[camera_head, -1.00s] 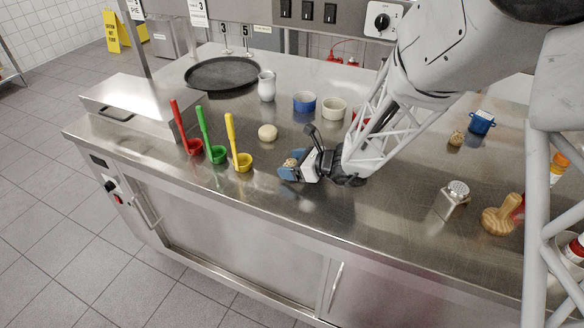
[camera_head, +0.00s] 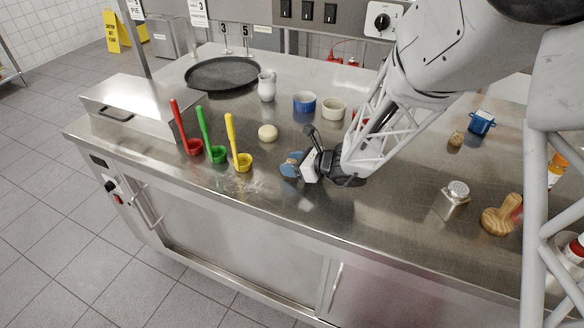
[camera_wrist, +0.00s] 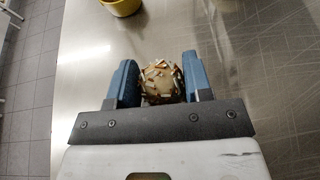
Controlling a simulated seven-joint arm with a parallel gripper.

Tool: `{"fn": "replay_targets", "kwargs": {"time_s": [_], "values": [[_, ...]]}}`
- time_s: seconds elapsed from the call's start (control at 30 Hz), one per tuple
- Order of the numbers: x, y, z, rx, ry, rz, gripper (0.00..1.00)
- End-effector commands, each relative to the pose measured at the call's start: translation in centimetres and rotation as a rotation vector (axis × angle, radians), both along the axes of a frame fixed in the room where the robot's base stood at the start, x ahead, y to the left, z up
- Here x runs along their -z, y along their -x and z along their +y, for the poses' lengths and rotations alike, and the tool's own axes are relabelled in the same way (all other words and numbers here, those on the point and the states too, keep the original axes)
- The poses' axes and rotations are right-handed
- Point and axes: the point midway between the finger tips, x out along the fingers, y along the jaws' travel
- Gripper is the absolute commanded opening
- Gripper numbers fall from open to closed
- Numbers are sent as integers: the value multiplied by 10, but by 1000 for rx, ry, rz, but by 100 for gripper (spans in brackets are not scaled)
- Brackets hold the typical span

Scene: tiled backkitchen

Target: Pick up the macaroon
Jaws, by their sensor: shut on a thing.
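The macaroon (camera_wrist: 161,82) is a round tan sweet with brown, white and orange sprinkles. In the wrist view it sits between the two blue fingers of my gripper (camera_wrist: 160,84), which are shut on it from both sides. In the head view my gripper (camera_head: 292,165) is low over the front middle of the steel counter, and only a small part of the macaroon shows there. I cannot tell whether the macaroon touches the counter.
Red (camera_head: 193,147), green (camera_head: 217,155) and yellow (camera_head: 243,163) ladles stand left of my gripper. A pale round ball (camera_head: 268,132) lies behind it. A metal shaker (camera_head: 453,200) is to the right. The front counter strip is clear.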

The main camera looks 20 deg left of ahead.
Motion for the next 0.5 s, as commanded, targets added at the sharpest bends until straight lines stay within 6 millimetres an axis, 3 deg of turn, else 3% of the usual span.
{"fn": "replay_targets", "kwargs": {"time_s": [0.5], "values": [[-13,0,0,-1,-1,-2,23]]}}
